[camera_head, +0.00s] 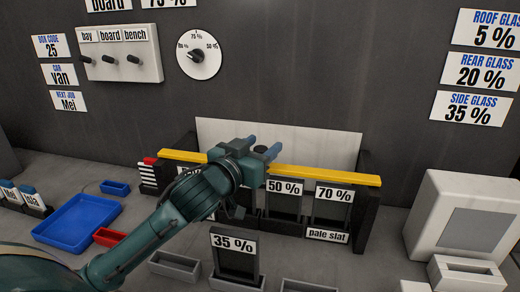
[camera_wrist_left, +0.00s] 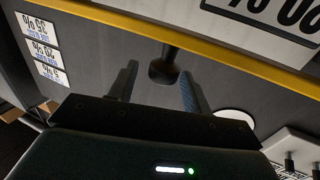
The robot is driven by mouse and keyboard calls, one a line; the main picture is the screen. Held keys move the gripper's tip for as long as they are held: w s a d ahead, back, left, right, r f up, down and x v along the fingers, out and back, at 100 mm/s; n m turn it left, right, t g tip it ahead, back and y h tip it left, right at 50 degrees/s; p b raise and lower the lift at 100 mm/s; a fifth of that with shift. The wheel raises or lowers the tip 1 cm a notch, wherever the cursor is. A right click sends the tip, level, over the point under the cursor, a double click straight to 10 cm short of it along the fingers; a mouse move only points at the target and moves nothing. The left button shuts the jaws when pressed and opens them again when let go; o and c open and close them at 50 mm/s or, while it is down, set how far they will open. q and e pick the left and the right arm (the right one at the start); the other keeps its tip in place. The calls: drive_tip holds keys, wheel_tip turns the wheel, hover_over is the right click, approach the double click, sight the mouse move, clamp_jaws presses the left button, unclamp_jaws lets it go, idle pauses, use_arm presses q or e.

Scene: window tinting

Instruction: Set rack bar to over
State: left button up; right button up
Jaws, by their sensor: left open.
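The rack bar (camera_head: 318,175) is a long yellow bar lying across the front of the rack, above its slots. A black knob (camera_head: 260,149) stands at its middle; the knob also shows in the left wrist view (camera_wrist_left: 165,68), with the yellow bar (camera_wrist_left: 255,69) running past it. My left gripper (camera_head: 262,145) is open, with its blue fingertips on either side of the knob. In the left wrist view a gap shows beside the knob, so contact cannot be told. My arm hides the left middle of the rack. My right gripper is not in view.
The rack holds dark sheets with 50 % (camera_head: 285,187) and 70 % (camera_head: 333,193) labels. A separate 35 % sheet (camera_head: 235,262) stands in front. A blue tray (camera_head: 66,243) and a red bin (camera_head: 108,238) lie left; a white machine (camera_head: 440,200) stands right.

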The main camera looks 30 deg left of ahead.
sight(260, 149)
use_arm(q)
wheel_tip(260, 149, up, 9)
drive_tip(key=shift+r+p, duration=0.2)
drive_tip(key=shift+p, duration=0.45)
